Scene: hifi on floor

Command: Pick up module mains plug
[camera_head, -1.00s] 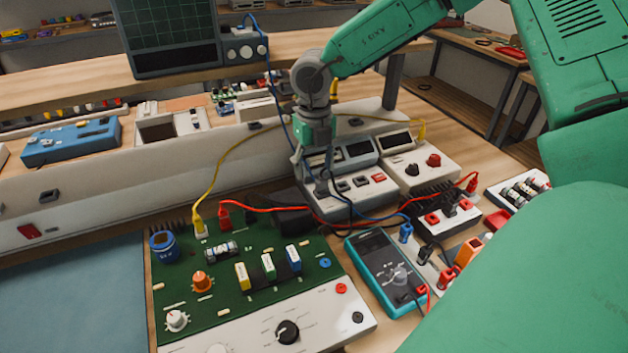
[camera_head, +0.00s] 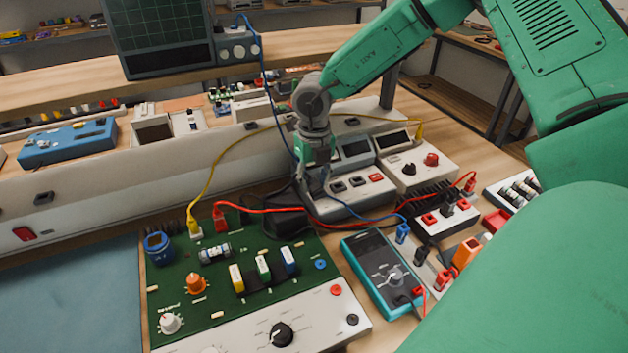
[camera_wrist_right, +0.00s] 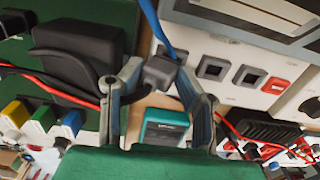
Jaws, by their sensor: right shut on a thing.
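My right gripper (camera_head: 314,188) is low at the front left of the grey module with square buttons (camera_head: 352,188). In the right wrist view its two fingers (camera_wrist_right: 160,92) close around a small dark grey plug (camera_wrist_right: 160,72), which sits between the fingertips. A dark cable runs from the plug towards the left finger. The plug is too small and covered to make out in the head view. A black block (camera_wrist_right: 80,52) lies just left of the fingers; it also shows in the head view (camera_head: 287,216). My left gripper is not in view.
A green circuit board (camera_head: 215,320) lies in front, with a teal multimeter (camera_head: 382,270) to its right. Red cable (camera_head: 270,211), yellow cable (camera_head: 222,160) and blue cable (camera_head: 268,80) cross close around the gripper. A knobbed module (camera_head: 420,160) stands to the right.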

